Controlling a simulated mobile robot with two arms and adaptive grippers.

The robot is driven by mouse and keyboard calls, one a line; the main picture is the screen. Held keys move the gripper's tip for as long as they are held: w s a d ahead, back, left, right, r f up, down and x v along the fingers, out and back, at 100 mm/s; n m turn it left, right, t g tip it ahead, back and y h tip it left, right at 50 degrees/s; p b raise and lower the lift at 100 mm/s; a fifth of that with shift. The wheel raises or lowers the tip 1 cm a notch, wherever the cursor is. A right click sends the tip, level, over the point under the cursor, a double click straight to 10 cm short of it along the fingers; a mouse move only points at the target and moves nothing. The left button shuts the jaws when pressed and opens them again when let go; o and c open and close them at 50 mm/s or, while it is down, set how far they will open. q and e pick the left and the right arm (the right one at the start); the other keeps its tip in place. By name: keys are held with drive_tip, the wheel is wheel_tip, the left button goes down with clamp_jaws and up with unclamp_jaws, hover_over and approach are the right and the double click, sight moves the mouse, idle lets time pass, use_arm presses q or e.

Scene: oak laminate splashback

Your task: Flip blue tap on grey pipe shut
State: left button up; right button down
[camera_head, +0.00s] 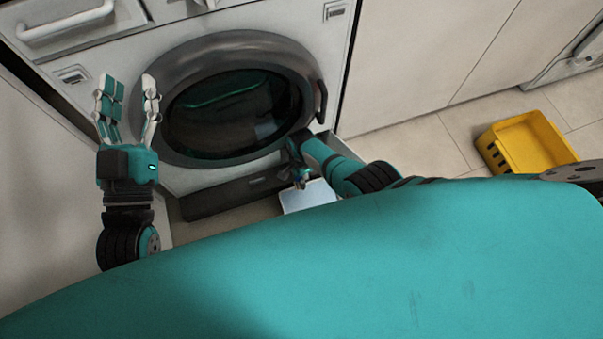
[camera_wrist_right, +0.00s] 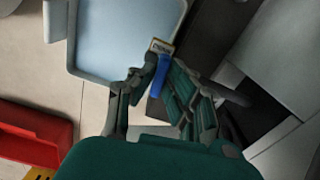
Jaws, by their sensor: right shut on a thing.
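The blue tap (camera_wrist_right: 157,82) shows in the right wrist view as a narrow blue strip between the fingers of my right gripper (camera_wrist_right: 163,78). The gripper is shut on it. A small pale tag with dark lettering (camera_wrist_right: 160,46) sits just beyond the fingertips. The grey pipe cannot be made out clearly. In the head view my right gripper (camera_head: 301,178) is low in front of the washing machine, and the tap is mostly hidden by it. My left gripper (camera_head: 128,105) is raised at the left, fingers spread, open and empty.
A washing machine (camera_head: 180,55) with a round door stands ahead. A pale tray (camera_head: 310,196) lies on the floor by my right gripper; it shows in the right wrist view (camera_wrist_right: 91,75). A yellow crate (camera_head: 535,150) is at right. A red container (camera_wrist_right: 35,135) is at lower left.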

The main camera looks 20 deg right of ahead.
drive_tip(key=shift+d+m, duration=0.15)
drive_tip(key=shift+m, duration=0.45)
drive_tip(key=c, duration=1.4)
unclamp_jaws()
drive_tip(key=shift+o, duration=0.2)
drive_tip(key=shift+r, duration=0.5)
wheel_tip(320, 180, up, 11)
